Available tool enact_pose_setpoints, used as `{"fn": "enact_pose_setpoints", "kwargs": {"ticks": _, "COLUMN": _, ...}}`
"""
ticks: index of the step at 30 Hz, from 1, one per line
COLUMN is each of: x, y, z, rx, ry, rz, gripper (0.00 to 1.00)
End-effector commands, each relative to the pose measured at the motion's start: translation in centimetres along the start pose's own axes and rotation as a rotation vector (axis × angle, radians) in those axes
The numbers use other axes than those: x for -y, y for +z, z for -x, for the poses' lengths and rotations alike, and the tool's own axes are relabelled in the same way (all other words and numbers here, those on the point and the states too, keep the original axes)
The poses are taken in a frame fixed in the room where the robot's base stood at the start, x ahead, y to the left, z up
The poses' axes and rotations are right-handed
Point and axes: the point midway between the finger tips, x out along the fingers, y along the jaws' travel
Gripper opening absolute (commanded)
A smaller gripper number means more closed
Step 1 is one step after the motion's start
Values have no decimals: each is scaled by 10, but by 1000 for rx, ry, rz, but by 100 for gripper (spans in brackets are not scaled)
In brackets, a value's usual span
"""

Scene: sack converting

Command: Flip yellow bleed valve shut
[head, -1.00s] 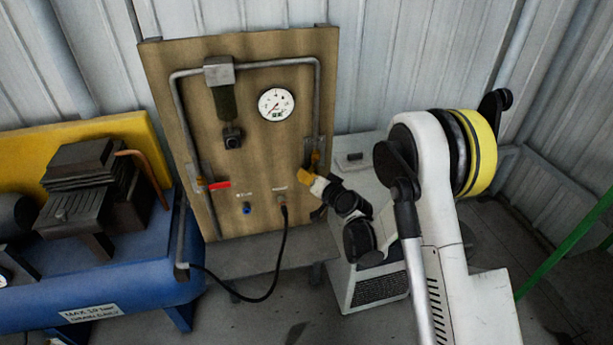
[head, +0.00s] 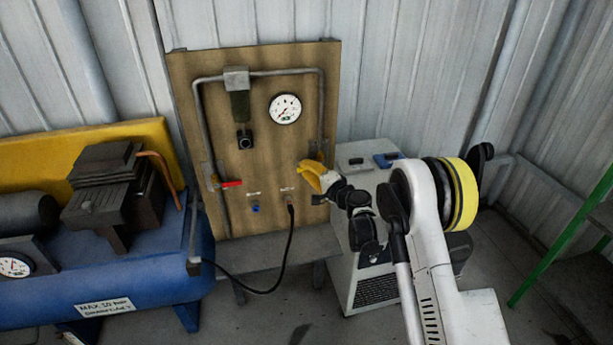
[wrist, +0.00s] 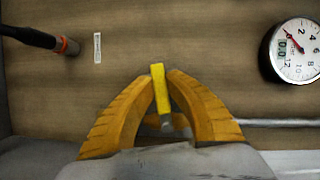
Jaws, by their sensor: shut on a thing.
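The yellow bleed valve handle (wrist: 160,88) stands between my fingertips in the wrist view, its far end showing past them. It looks crosswise to the grey pipe (wrist: 280,122) there. My gripper (wrist: 161,78) has orange-yellow fingers closed on the handle from both sides. A grey valve part shows between the fingers; the rest of the valve body is hidden. In the head view my gripper (head: 311,170) is at the lower right of the wooden board (head: 262,150), at the foot of the right-hand pipe, and hides most of the valve.
A round gauge (head: 285,109) and a red-handled valve (head: 230,184) are on the board. A black hose (head: 289,240) hangs from a fitting beside my gripper. A grey cabinet (head: 365,150) stands close at right, a blue compressor tank (head: 130,272) at left.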

Motion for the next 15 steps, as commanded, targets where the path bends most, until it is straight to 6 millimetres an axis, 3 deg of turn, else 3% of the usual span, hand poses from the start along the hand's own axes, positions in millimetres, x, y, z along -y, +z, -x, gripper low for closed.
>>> {"fn": "enact_pose_setpoints", "kwargs": {"ticks": 15, "x": 12, "y": 0, "z": -1, "rx": 2, "ry": -75, "rz": -181, "gripper": 0}}
